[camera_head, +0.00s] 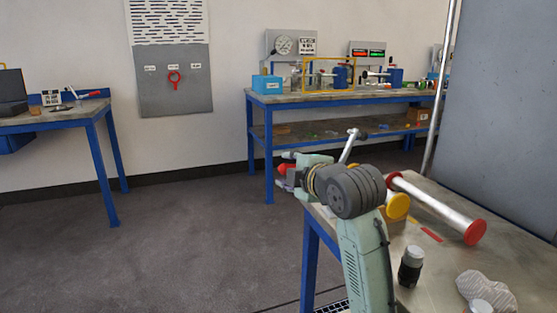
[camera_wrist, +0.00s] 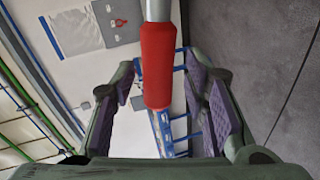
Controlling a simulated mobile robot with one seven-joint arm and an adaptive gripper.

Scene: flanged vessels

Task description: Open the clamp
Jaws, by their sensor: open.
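A red grip (camera_wrist: 158,65) on a grey metal bar (camera_wrist: 158,9) runs between the fingers of my gripper (camera_wrist: 160,80) in the wrist view. The two purple-padded fingers stand apart on either side of it, with gaps showing on both sides. In the head view, my gripper (camera_head: 287,172) is at the left end of my arm, over the near table's left edge, and a bit of red shows at it. A pale metal lever (camera_head: 349,147) sticks up behind my wrist. The clamp's body cannot be made out; my arm covers part of that area.
A large grey panel (camera_head: 500,110) stands at the right. The floor to the left is clear.

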